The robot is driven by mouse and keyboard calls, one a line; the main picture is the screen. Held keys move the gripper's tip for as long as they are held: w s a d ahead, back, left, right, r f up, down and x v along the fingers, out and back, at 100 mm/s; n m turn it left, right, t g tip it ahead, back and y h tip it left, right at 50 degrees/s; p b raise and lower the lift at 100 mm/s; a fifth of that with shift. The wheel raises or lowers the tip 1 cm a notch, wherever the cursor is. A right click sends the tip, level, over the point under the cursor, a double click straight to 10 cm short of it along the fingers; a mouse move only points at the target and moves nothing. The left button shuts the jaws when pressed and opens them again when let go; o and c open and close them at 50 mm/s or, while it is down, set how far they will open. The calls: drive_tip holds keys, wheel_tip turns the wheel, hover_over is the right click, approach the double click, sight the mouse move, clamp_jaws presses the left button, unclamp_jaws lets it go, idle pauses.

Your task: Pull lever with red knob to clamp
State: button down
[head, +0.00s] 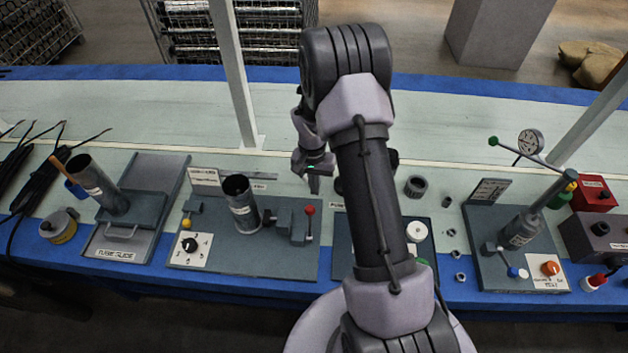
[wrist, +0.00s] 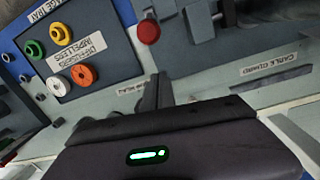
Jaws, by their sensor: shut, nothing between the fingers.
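The red knob (head: 310,210) tops a short upright lever at the right end of a grey clamp block (head: 290,222) on the middle station. In the wrist view the red knob (wrist: 148,31) is at the top centre, beyond my fingertips. My gripper (head: 314,189) hangs just above and behind the knob in the head view. Its fingers (wrist: 157,92) are shut and empty, and a gap shows between them and the knob. The lever below the knob is mostly hidden in the wrist view.
A dark upright tube (head: 240,203) stands left of the clamp block, near a dial plate (head: 190,248). A tray with coloured rings (wrist: 79,76) lies on the other side, partly hidden by my arm in the head view.

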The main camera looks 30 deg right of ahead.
sight(310, 221)
drive_tip(key=s+a, duration=0.1)
drive_tip(key=s+b, duration=0.1)
drive_tip(key=s+a, duration=0.1)
drive_tip(key=shift+a+f, duration=0.25)
drive_tip(key=shift+a, duration=0.05)
